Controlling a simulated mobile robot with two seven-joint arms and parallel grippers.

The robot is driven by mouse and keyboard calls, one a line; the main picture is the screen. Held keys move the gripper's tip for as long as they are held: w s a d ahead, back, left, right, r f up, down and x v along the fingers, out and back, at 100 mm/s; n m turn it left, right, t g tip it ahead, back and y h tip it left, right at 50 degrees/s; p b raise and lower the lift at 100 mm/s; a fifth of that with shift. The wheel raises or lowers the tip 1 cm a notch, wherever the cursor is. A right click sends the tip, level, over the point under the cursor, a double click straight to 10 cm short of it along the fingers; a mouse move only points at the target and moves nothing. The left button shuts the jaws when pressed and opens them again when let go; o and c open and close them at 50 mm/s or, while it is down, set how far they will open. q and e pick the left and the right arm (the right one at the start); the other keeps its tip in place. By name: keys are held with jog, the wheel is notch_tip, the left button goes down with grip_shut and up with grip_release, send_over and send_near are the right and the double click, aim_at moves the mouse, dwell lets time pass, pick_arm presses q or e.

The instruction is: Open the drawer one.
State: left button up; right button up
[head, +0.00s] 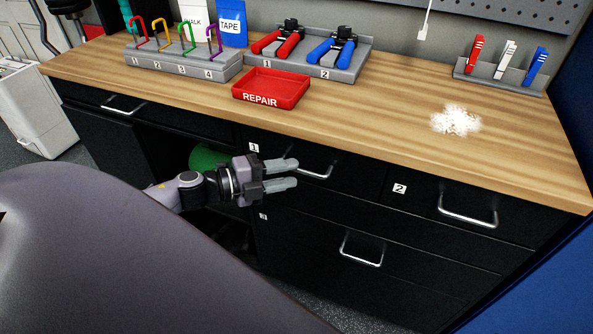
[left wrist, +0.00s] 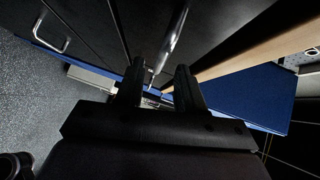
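Drawer one (head: 352,178) is a black drawer front marked with a white "1" label (head: 254,148), just under the wooden worktop. It looks shut, flush with the cabinet. Its silver bar handle (head: 318,174) is partly hidden behind my left gripper (head: 296,173). My left gripper's fingers are apart, pointing right across the left end of the handle. In the left wrist view a silver handle (left wrist: 174,42) runs down to the gap between the fingertips of my left gripper (left wrist: 157,82). I cannot tell whether the fingers touch it. My right gripper is in neither view.
Drawer 2 (head: 430,207) is at the right, and drawer 3 (head: 310,245) is below; both look shut. The worktop (head: 385,120) holds a red REPAIR tray (head: 270,90), pliers, hex keys and a white pile (head: 456,121). A green round object (head: 205,156) is behind my left arm.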

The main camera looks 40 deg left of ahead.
pick_arm(q)
jog(key=shift+x, duration=1.45)
grip_shut()
